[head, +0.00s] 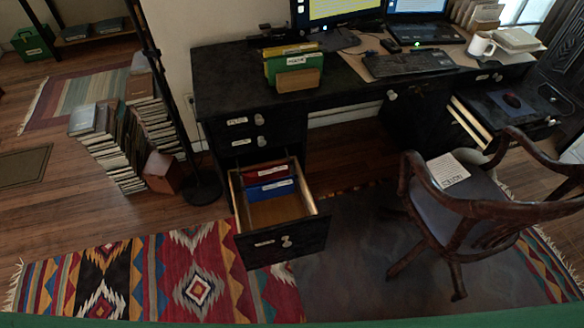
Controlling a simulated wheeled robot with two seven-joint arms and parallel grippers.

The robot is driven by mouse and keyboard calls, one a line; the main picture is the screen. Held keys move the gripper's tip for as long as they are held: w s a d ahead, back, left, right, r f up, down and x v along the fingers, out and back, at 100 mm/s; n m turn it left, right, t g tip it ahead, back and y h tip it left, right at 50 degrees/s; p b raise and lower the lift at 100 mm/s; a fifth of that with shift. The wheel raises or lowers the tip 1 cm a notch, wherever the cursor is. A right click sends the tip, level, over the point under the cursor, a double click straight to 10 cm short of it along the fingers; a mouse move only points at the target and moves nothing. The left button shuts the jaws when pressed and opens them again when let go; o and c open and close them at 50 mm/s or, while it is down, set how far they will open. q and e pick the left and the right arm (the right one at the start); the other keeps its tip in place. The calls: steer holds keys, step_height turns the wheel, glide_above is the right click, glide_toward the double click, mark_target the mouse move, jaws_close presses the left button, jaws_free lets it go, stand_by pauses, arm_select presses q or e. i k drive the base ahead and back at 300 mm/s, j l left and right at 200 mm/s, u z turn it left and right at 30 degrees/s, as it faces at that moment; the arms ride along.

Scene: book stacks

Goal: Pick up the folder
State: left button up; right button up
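Several upright folders, green and yellow, stand in a wooden holder on the left part of the black desk; the front green folder (290,66) has a white label. Below, a drawer (288,240) of the desk is pulled open. Inside it a red folder (268,173) stands at the back, with a blue folder (272,188) in front of it, both with white labels. The front part of the drawer is empty, its wooden bottom bare. I cannot tell which folder the task means. Neither of my grippers is in view.
A wooden chair (468,200) with a paper on its seat stands at the right. Book stacks (110,140) and a black pole (165,90) are left of the desk. A keyboard (408,64) and white mug (481,44) are on the desk. The patterned rug (160,275) before the drawer is clear.

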mark_target(308, 60)
steer(key=i+l, duration=0.2)
steer(key=l, duration=0.15)
steer(key=i+l, duration=0.15)
steer(key=l, duration=0.2)
steer(key=i+l+u, duration=0.1)
steer(key=l, duration=0.25)
steer(key=i, duration=0.1)
